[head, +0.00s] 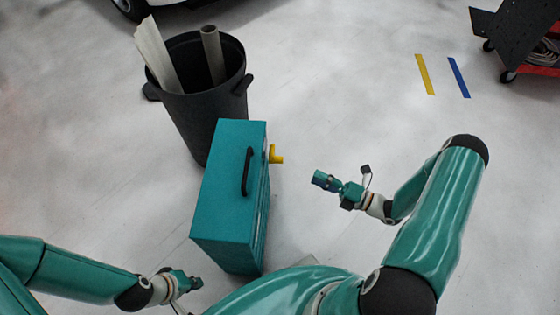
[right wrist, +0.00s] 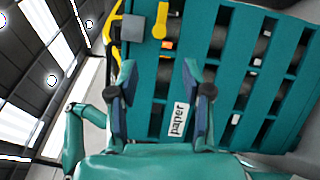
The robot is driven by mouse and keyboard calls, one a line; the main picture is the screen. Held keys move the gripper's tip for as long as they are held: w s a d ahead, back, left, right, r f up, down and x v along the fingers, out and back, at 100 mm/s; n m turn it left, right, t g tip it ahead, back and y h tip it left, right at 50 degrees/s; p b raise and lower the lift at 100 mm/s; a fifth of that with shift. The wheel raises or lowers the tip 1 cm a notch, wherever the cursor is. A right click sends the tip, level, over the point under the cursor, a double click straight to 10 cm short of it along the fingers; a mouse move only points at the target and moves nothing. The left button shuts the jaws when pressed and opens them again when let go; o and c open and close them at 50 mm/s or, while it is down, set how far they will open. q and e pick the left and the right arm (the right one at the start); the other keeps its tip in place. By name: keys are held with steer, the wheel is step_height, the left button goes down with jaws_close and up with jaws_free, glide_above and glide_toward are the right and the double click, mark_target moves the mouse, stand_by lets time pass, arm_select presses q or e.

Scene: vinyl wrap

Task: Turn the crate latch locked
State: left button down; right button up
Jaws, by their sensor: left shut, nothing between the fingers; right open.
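The teal crate (head: 228,205) stands on the floor, with a black handle (head: 247,171) on top. A yellow latch (head: 275,154) sticks out from its right side near the far end. In the right wrist view the crate's slatted face (right wrist: 233,45) fills much of the picture, and the yellow latch (right wrist: 161,20) shows at the top. My right gripper (head: 322,180) is open and empty, to the right of the crate and apart from the latch; its fingers (right wrist: 158,68) point toward the slatted face. My left gripper (head: 194,283) is shut and empty, low and left of the crate's near end.
A black bin (head: 205,110) with rolls in it stands just behind the crate. A white "paper" label (right wrist: 179,119) is on the slatted face. A dark cart (head: 520,40) stands at the far right. The floor right of the crate is clear, with yellow and blue tape strips.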

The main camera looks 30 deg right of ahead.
mark_target(280, 161)
steer(key=b+x, duration=0.1)
steer(key=x, duration=1.2)
steer(key=shift+w+a, duration=0.1)
steer(key=shift+a, duration=0.05)
steer(key=shift+c, duration=0.2)
jaws_close()
